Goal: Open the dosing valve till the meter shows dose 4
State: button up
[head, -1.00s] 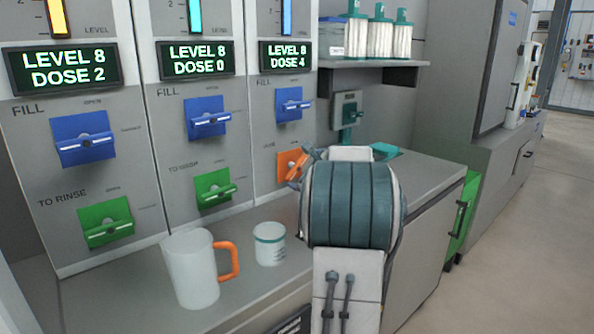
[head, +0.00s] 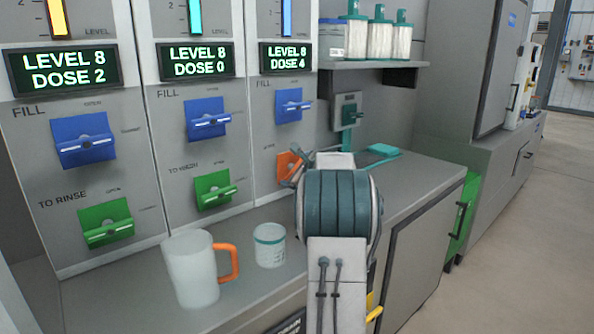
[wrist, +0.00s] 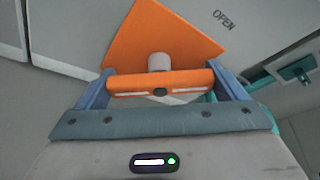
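The orange dosing valve (head: 287,161) is low on the right-hand panel in the head view, mostly behind my wrist. In the wrist view its orange plate (wrist: 160,35) lies behind an orange handle bar (wrist: 160,84), which is turned at an angle to the plate. My gripper (wrist: 163,85) has one finger at each end of this bar. Whether the fingers press on it or leave a small gap is not clear. The meter (head: 286,56) above this panel reads LEVEL 8, DOSE 4.
Two other panels to the left carry blue valves (head: 83,139) and green valves (head: 105,222); their meters read DOSE 2 and DOSE 0. A white mug (head: 190,270) with an orange handle and a white cup (head: 269,246) stand on the counter, left of my arm.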

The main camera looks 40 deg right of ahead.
jog(key=shift+r+p, duration=0.1)
jog(key=shift+p, duration=0.35)
jog(key=shift+r+m+p, duration=0.15)
jog(key=shift+m+p, duration=0.25)
jog(key=shift+p, duration=0.55)
jog(key=m+y+p, duration=0.1)
jog(key=p, duration=0.3)
jog(key=shift+r+g, duration=0.1)
jog(key=shift+g, duration=0.2)
jog(key=m+y+p, duration=0.1)
jog(key=m+p, duration=0.1)
jog(key=p, duration=0.3)
jog(key=shift+m+y+p, duration=0.3)
jog(key=shift+y+p, duration=0.1)
jog(key=shift+f+m+y+p, duration=0.25)
jog(key=shift+m+y+p, duration=0.05)
jog(key=shift+p, duration=0.45)
jog(key=shift+f, duration=0.1)
jog(key=o, duration=0.7)
